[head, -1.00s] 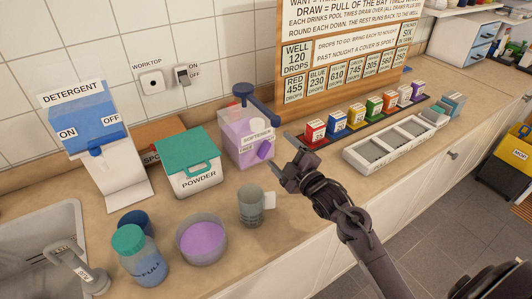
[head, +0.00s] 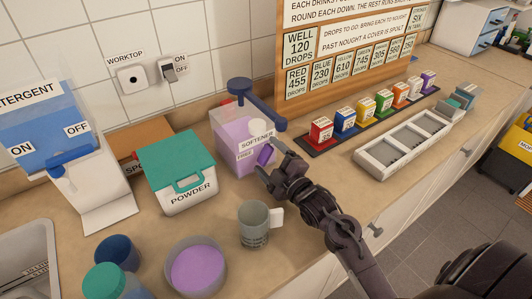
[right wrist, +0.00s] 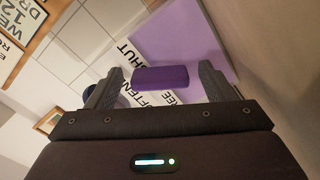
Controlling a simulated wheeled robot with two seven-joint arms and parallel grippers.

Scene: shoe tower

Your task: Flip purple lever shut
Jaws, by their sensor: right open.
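The softener dispenser (head: 226,138) is a translucent tub with purple liquid and a blue arm on top, against the back wall. Its purple lever (head: 264,155) is on the front face, partly hidden by my right gripper (head: 271,160). In the right wrist view the purple lever (right wrist: 160,78) lies across the gap between the two fingers of the open right gripper (right wrist: 157,85). I cannot tell whether either finger touches it. The labels SHUT (right wrist: 130,52) and FREE (right wrist: 178,96) show beside the lever. My left gripper is not in view.
A grey mug (head: 254,226) stands below my right arm, with a bowl of purple liquid (head: 197,266) beside it. A powder box (head: 178,170) is left of the dispenser. Several coloured boxes (head: 345,120) and a white tray (head: 372,163) stand right.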

